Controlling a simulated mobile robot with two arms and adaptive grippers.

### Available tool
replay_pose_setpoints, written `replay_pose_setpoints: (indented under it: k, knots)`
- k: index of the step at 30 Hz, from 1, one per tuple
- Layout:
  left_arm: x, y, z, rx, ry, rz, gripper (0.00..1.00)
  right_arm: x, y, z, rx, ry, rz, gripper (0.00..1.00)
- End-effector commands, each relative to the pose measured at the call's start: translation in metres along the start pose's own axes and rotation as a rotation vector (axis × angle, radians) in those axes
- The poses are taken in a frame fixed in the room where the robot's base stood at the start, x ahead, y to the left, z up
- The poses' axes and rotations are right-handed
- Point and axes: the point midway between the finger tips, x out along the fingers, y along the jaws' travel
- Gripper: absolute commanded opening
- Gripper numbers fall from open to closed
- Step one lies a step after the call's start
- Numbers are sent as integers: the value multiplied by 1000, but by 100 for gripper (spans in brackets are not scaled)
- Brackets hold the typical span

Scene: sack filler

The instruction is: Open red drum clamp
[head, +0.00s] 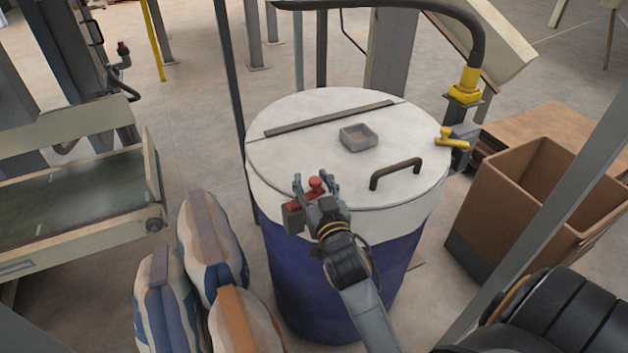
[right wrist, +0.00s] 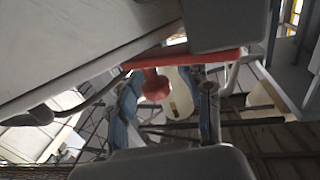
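The red drum clamp (head: 316,184) is a red knob and bar at the near rim of a large drum (head: 330,270) with a dark blue body and a whitish lid (head: 300,140). My right gripper (head: 317,180) is at the clamp, with one finger on each side of the red knob. In the right wrist view the knob (right wrist: 156,86) and a red bar (right wrist: 200,58) show between and behind the two spread fingers (right wrist: 168,105). The knob is nearer the left finger, with a gap to the right one. I cannot tell whether either finger touches it. My left gripper is not in view.
The lid carries a dark handle (head: 396,173) and a small grey box (head: 358,137). A yellow-handled clamp (head: 452,137) is at the drum's right rim. Striped sacks (head: 210,240) stand close on the left. An open cardboard box (head: 530,200) stands on the right.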

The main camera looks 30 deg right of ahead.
Motion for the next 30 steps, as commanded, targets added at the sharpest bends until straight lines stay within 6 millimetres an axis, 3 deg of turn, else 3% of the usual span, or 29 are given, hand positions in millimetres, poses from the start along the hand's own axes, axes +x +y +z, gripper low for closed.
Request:
replay_pose_setpoints:
  k: [10, 24, 30]
  knots:
    - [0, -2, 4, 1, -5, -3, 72, 1, 2, -6, -2, 4, 3, 50]
    - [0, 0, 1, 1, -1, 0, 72, 0, 0, -87, 0, 6, 1, 50]
    - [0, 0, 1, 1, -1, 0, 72, 0, 0, -100, -2, 2, 1, 50]
